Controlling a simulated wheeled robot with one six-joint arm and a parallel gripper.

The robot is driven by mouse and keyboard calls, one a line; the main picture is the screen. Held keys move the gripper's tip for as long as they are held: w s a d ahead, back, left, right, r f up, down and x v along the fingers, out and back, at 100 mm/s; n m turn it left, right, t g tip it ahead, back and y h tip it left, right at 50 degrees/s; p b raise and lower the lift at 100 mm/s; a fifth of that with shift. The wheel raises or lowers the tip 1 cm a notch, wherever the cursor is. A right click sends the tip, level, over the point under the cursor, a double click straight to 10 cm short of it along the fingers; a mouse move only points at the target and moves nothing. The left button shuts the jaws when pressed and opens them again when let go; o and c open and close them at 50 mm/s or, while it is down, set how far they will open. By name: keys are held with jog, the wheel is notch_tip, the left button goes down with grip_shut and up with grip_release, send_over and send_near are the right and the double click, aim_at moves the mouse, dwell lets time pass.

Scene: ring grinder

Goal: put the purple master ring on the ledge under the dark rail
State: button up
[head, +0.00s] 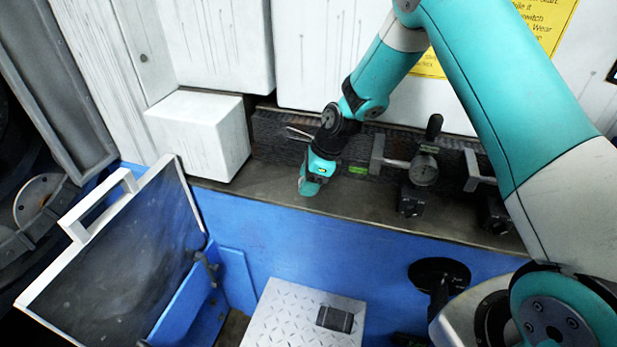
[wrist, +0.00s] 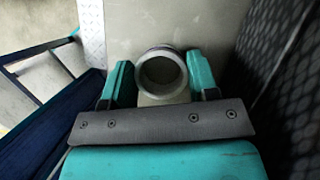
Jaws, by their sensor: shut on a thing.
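My gripper (head: 309,184) is over the ledge (head: 365,208), low in front of the dark rail (head: 272,137). In the wrist view my gripper (wrist: 161,76) is shut on a ring (wrist: 163,95), with one finger on each side. The dark rail (wrist: 288,95) stands close on the right. Whether the ring touches the ledge I cannot tell. In the head view the ring is hidden by my gripper.
A white box (head: 200,130) stands left of my gripper. Gauges, including a dial gauge (head: 424,168), and dark blocks (head: 411,200) are to its right. An open panel with a white handle (head: 105,205) and a metal plate (head: 285,315) are in front. Bare ledge lies beside my gripper.

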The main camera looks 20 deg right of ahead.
jog(key=o, duration=1)
jog(key=b+v, duration=0.1)
jog(key=v, duration=1)
jog(key=s+a+r+n, duration=0.4)
jog(key=s+r+n, duration=0.2)
jog(key=r+n, duration=0.1)
jog(key=s+a+r+n, duration=0.1)
jog(key=s+r+n, duration=0.1)
jog(key=s+n, duration=0.5)
jog(key=s+a+r+n+g, duration=0.1)
jog(key=s+a+r+n, duration=0.1)
jog(key=s+n, duration=0.5)
jog(key=s+a+r+n, duration=0.1)
jog(key=s+r+n, duration=0.1)
jog(key=s+n, duration=0.6)
jog(key=shift+s+a, duration=0.35)
jog(key=shift+s, duration=0.5)
